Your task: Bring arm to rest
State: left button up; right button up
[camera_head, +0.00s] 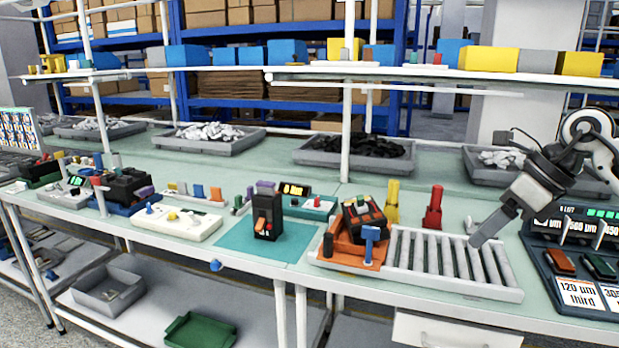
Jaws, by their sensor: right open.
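My right arm comes in from the right, and its gripper (482,232) hangs over the right end of the grey roller tray, fingers pointing down and left. It is open, and I see nothing between its fingers. A black breaker (267,215) with an orange-red switch stands upright on the teal mat (232,240), well left of the gripper. An orange fixture (345,252) with a dark block and a blue handle sits at the left end of the roller tray. My left gripper is not in view.
The grey roller tray (455,260) lies below the right gripper. A dark panel (575,260) with displays and labelled cards stands at the right. Yellow (392,203) and red (433,208) tools stand behind the tray. Grey bins (353,155) line the back. A white shelf (400,75) crosses above.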

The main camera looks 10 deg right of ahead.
jog(key=s+a+f+m+t+y, duration=0.1)
jog(key=a+f+m+t+y, duration=0.35)
jog(key=a, duration=0.75)
jog(key=s+a+f+m+t+y, duration=0.2)
jog(key=a+f+m+y, duration=0.3)
jog(key=a+m+y, duration=0.6)
jog(key=s+d+f+m+t+h, duration=0.1)
jog(key=s+f+m+t+h, duration=0.15)
jog(key=f+m+h, duration=0.55)
jog(key=s+f+m+t+h, duration=0.1)
jog(key=f+m+t+h, duration=0.4)
jog(key=m, duration=0.4)
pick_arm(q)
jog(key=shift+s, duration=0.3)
pick_arm(e)
jog(key=s+f+m+g+h, duration=0.4)
jog(key=s+f+m+g, duration=0.3)
jog(key=s+f, duration=0.5)
jog(key=shift+s+a+f+m, duration=0.15)
jog(key=shift+s+f+m, duration=0.15)
jog(key=shift+m, duration=0.35)
jog(key=shift+r+h, duration=0.1)
jog(key=shift+h, duration=0.15)
